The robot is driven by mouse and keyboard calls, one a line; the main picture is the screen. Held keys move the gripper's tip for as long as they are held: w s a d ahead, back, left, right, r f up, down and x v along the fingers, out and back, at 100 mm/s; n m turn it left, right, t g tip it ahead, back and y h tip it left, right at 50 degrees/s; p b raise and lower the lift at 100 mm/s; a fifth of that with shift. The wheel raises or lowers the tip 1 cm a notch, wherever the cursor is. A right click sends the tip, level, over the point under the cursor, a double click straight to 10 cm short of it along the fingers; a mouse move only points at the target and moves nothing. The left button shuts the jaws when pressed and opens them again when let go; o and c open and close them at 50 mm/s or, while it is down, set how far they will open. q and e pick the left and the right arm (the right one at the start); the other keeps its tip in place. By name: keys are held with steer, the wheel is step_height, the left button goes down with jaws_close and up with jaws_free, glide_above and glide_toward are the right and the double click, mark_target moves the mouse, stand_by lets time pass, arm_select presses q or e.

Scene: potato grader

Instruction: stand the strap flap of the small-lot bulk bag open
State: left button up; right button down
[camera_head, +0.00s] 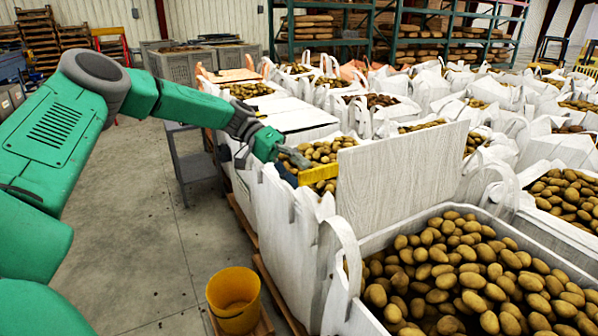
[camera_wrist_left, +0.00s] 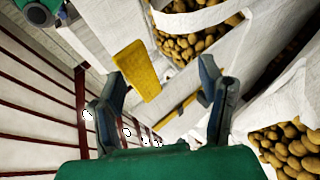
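A pale, wood-grained flap (camera_head: 402,172) stands upright, leaning slightly, above a white bulk bag (camera_head: 290,215) in the head view. Potatoes (camera_head: 322,150) show behind its left edge. My left gripper (camera_head: 298,158) is just left of the flap, over the bag's far side; a gap seems to separate them. A yellow strip (camera_head: 318,174) lies beside the gripper. In the left wrist view my left gripper (camera_wrist_left: 164,74) has its fingers spread, with nothing clearly held. A yellow plate (camera_wrist_left: 136,70) shows by one fingertip; whether they touch is unclear. My right gripper is not in view.
An open bag of potatoes (camera_head: 470,275) stands in front right, with a strap loop (camera_head: 347,255) at its left. A yellow bucket (camera_head: 234,298) stands by the pallet. Many filled bags crowd the right. Floor (camera_head: 135,210) is free at left.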

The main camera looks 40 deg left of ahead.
arm_select(q)
steer(key=shift+s+d+f, duration=0.15)
steer(key=shift+s+f, duration=0.1)
steer(key=shift+f, duration=0.05)
steer(key=v, duration=1.2)
steer(key=shift+w+r, duration=0.2)
steer(key=shift+r, duration=0.15)
steer(key=shift+f, duration=0.1)
